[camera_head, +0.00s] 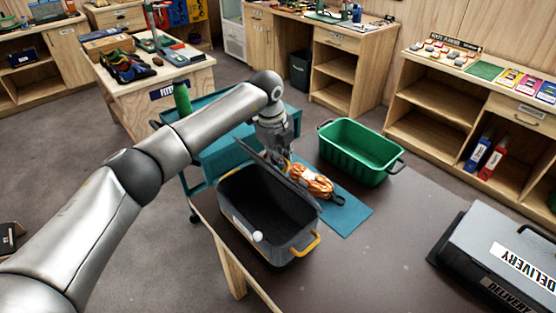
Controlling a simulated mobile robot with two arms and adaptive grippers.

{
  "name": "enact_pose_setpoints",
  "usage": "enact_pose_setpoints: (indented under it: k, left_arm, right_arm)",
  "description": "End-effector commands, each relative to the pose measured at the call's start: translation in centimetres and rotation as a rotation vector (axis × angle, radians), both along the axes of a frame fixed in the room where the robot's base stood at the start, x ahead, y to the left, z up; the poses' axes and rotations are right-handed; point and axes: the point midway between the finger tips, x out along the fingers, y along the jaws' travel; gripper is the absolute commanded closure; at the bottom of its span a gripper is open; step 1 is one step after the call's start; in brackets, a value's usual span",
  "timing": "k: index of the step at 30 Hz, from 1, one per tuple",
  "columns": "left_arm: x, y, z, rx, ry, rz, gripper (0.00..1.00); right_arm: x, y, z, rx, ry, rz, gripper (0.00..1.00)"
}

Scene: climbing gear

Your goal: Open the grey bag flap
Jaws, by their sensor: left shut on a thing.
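The grey bag (240,228) stands on the dark table. Its top is open and shows a dark inside, and a yellow handle is at its near right end. The grey bag flap (293,183) stands raised along the bag's far right side. My left gripper (277,157) is at the flap's upper edge, shut on it; the fingertips are small and partly hidden. My right gripper is not in view.
A coiled orange rope (311,181) lies on a blue mat (347,215) close behind the flap. A green crate (358,152) stands farther back right. A grey delivery case (500,258) is at the right. The table between is clear.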

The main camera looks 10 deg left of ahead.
Motion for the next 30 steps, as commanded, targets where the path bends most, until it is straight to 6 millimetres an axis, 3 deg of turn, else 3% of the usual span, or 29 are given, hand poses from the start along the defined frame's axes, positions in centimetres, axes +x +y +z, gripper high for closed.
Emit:
enact_pose_setpoints:
  k: [27, 28, 30]
  left_arm:
    - [2.8, -2.2, 0.5, -0.005, -0.007, -0.001, 1.0]
    - [2.8, -2.1, 0.6, -0.004, -0.007, -0.001, 0.87]
    - [2.7, -2.0, 0.6, -0.004, -0.006, -0.002, 0.78]
  right_arm:
    - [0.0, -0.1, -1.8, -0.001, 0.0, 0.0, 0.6]
    - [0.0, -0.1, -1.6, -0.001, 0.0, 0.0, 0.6]
    - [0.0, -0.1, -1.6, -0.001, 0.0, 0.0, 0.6]
